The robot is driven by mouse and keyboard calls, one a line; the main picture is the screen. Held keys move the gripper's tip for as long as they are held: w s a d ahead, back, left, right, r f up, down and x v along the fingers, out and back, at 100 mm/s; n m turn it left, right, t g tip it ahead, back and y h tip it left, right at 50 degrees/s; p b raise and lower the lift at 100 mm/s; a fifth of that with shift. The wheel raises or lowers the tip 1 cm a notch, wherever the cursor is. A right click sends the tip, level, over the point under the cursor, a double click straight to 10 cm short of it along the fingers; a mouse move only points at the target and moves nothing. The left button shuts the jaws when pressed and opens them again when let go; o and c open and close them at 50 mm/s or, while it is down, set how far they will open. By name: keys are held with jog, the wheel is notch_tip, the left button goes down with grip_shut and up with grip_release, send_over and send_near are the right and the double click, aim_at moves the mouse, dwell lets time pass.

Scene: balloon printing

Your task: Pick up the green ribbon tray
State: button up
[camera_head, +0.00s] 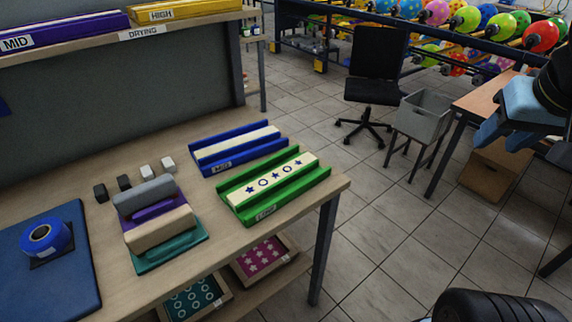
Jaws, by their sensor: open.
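The green ribbon tray (289,195) lies at the front right end of the wooden workbench (330,187). It is long and open, with raised green sides. A cream ribbon strip with dark blue stars and rings (270,180) lies along its middle, and a small label is on its near end. My gripper (503,118) is at the right edge of the view, with light blue fingers. It is open and empty, well to the right of the tray and apart from it. Part of my arm is cut off by the frame.
A blue tray (216,168) with a cream strip lies just behind the green one. Left are a stamp block stack (155,215), small blocks and a blue tape roll (45,239). A chair (376,65), grey bin (424,112) and table stand beyond open floor.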

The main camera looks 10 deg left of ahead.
jog(key=shift+a, duration=0.1)
jog(key=n+g, duration=0.6)
jog(key=n, duration=2.2)
send_over(299, 186)
jog(key=f, duration=2)
jog(key=shift+d+f, duration=0.2)
jog(key=shift+d, duration=0.05)
jog(key=shift+n, duration=0.3)
jog(key=shift+a+f, duration=0.15)
jog(key=shift+f, duration=1.15)
jog(key=shift+a+f, duration=0.1)
jog(key=shift+f, duration=1.2)
